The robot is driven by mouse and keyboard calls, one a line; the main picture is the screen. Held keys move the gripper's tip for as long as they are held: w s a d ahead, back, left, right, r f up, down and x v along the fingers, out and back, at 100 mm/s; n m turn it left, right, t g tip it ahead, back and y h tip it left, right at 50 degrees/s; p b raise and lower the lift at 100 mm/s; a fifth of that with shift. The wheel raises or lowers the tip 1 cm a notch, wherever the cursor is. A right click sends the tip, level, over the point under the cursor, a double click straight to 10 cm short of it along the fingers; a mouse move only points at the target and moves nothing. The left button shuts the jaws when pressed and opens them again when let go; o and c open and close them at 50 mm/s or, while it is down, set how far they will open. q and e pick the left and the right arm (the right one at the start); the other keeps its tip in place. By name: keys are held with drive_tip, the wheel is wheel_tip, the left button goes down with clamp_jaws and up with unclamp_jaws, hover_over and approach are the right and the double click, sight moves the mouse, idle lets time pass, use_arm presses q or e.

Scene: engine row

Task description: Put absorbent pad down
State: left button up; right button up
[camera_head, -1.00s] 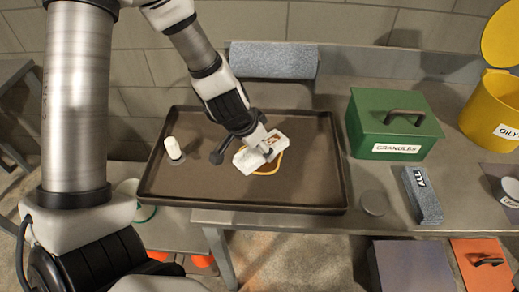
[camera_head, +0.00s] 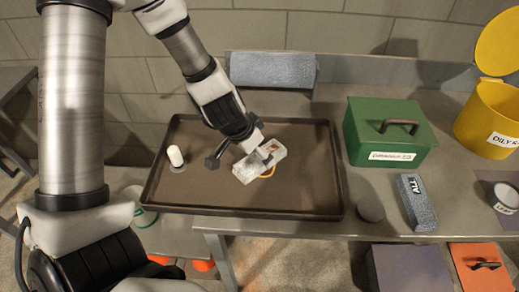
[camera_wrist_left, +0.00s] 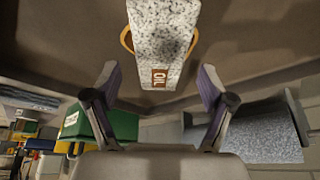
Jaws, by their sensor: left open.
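The absorbent pad (camera_head: 248,176) is a pale speckled block over the dark tray (camera_head: 160,207), on or just above a yellow-orange ring (camera_head: 268,191). In the left wrist view the pad (camera_wrist_left: 160,40) has a brown OIL label on its near end, and the ring (camera_wrist_left: 127,40) shows on both sides of it. My left gripper (camera_head: 264,150) is at the pad's far end. In the wrist view its fingers (camera_wrist_left: 158,72) are spread wide with gaps on both sides of the pad. My right gripper is out of view.
A white cylinder (camera_head: 175,156) stands in the tray's left part. To the right are a green labelled box (camera_head: 385,130), a grey ALL block (camera_head: 418,203), a dark disc (camera_head: 370,208) and a yellow bin (camera_head: 485,125).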

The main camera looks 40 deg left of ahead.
use_arm(q)
drive_tip(key=p+v, duration=0.6)
drive_tip(key=v, duration=0.3)
drive_tip(key=shift+s+r, duration=0.25)
drive_tip(key=shift+r, duration=0.05)
drive_tip(key=shift+f, duration=0.1)
